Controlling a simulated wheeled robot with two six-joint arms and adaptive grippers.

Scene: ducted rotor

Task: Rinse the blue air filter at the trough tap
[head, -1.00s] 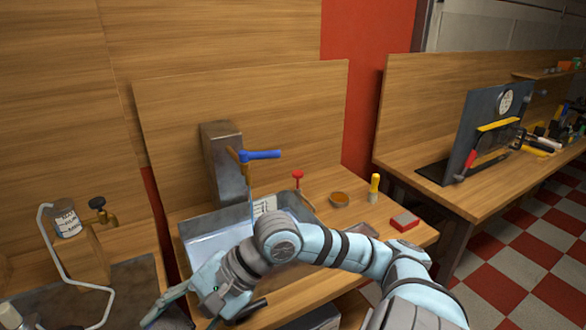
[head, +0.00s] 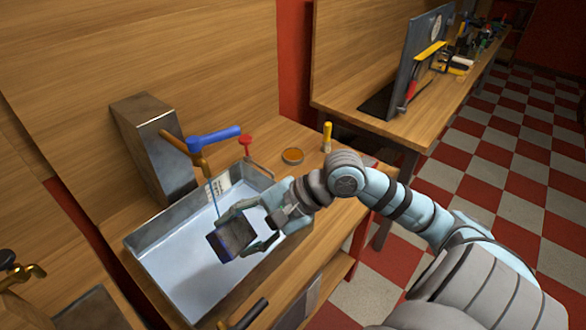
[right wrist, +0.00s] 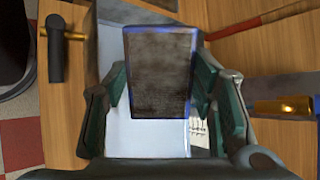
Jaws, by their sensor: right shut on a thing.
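The air filter (head: 230,240) is a dark, grimy panel with a blue frame. It also fills the middle of the right wrist view (right wrist: 158,75). My right gripper (head: 242,232) is shut on it, with the green-lined fingers on its two sides. It is held over the metal trough (head: 165,268). The tap (head: 196,158), brass with a blue lever (head: 215,138), stands at the trough's back. A thin blue stream comes down from it close to the filter; I cannot tell whether it touches. My left gripper is not in view.
A grey metal block (head: 152,150) stands behind the trough. A red-topped valve (head: 245,143), an orange round dish (head: 292,156) and a yellow-handled tool (head: 327,136) stand to the right. Another brass tap (head: 20,274) is at the left edge.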

